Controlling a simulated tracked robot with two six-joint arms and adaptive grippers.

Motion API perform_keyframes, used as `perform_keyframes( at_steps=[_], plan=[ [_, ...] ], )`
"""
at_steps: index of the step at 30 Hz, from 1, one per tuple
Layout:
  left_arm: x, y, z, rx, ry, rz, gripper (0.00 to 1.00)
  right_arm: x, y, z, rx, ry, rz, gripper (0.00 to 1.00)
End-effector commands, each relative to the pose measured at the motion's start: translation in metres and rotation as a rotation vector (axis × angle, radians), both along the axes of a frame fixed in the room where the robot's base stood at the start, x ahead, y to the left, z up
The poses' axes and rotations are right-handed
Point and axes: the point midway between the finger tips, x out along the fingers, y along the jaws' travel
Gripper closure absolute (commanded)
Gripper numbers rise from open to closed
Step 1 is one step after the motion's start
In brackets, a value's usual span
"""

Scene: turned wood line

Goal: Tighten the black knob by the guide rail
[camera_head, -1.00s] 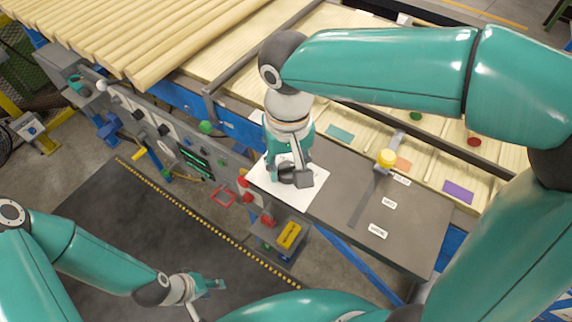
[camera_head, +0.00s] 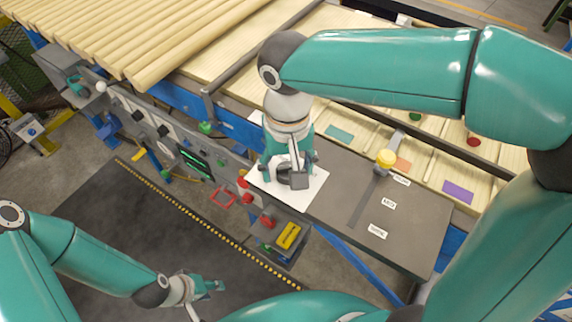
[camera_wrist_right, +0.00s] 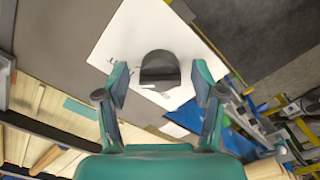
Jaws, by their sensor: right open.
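The black knob (camera_head: 284,181) sits on a white plate (camera_head: 317,174) at the left end of the grey bench top, near a dark rail (camera_head: 242,80). My right gripper (camera_head: 290,173) is over the knob, pointing down, and partly hides it. In the right wrist view the knob (camera_wrist_right: 160,65) shows between and just beyond the open fingertips (camera_wrist_right: 160,82), with a gap on each side. Dark markings on the white plate (camera_wrist_right: 120,35) are partly hidden. My left gripper (camera_head: 208,287) is low at the left, away from the knob; its finger opening is too small to tell.
Red and green buttons line the front panel (camera_head: 170,140). A box with a yellow part (camera_head: 289,235) is below. Wooden rods (camera_head: 150,45) lie behind.

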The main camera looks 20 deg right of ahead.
Motion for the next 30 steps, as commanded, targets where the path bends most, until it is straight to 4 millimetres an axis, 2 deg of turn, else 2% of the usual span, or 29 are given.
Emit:
perform_keyframes(
  at_steps=[8, 14, 21, 25, 30],
  plan=[
    [0.0, 0.0, 0.001, 0.0, 0.0, 0.0, 0.6, 0.001, 0.0, 0.009, 0.002, -0.005, 0.0, 0.32],
    [0.0, 0.0, 0.001, 0.0, 0.0, 0.0, 0.6, 0.002, 0.001, 0.041, 0.002, -0.006, 0.0, 0.32],
    [0.0, 0.0, 0.0, 0.0, 0.0, 0.0, 0.6, 0.001, 0.001, 0.088, 0.002, -0.004, 0.001, 0.32],
    [0.0, 0.0, 0.0, 0.0, 0.0, 0.0, 0.6, 0.001, 0.001, 0.107, 0.001, -0.001, 0.001, 0.32],
    [0.0, 0.0, 0.0, 0.0, 0.0, 0.0, 0.6, 0.0, 0.001, 0.118, 0.001, 0.0, 0.001, 0.32]
  ],
)
